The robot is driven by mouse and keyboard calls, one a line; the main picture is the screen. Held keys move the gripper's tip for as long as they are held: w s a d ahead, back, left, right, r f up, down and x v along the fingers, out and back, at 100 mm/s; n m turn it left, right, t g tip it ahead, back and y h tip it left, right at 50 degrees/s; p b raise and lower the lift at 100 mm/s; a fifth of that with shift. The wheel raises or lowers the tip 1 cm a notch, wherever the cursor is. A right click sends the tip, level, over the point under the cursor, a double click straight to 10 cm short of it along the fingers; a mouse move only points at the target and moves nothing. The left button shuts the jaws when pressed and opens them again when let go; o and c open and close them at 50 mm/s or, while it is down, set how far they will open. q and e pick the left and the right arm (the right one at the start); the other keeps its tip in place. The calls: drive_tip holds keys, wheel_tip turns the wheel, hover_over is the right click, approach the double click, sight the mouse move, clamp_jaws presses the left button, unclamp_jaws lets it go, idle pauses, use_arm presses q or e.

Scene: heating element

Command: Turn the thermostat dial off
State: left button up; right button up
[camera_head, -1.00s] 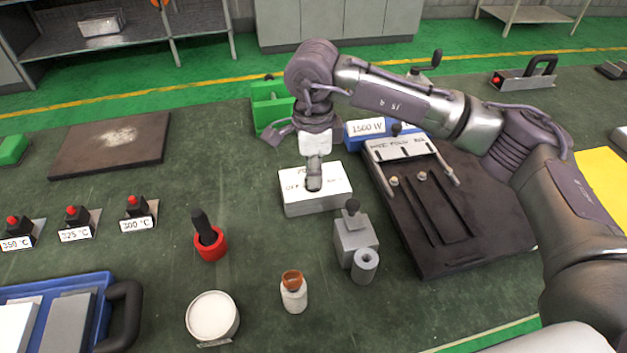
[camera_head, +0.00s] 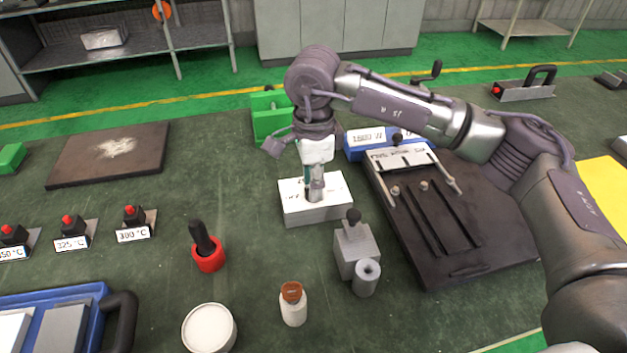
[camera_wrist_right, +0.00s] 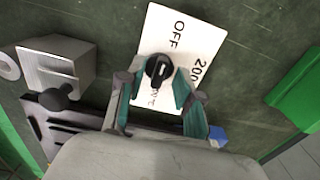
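The thermostat is a white box (camera_head: 330,208) in the middle of the table. My right gripper (camera_head: 315,195) points down over the box and hides the dial in the head view. In the wrist view the gripper (camera_wrist_right: 158,82) is open, with its teal-lined fingers on either side of the dial. Contact cannot be told. My left gripper is out of view.
A grey block with a black knob (camera_head: 355,245) stands close in front of the box. A dark plate device (camera_head: 480,245) lies to the right, with a blue "1500 W" unit (camera_head: 357,150) behind it. A red holder (camera_head: 208,257) and small bottle (camera_head: 293,308) stand front left.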

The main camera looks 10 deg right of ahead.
drive_tip(key=shift+r, duration=0.15)
wheel_tip(320, 180, up, 12)
drive_tip(key=shift+f, duration=0.2)
idle(0.4)
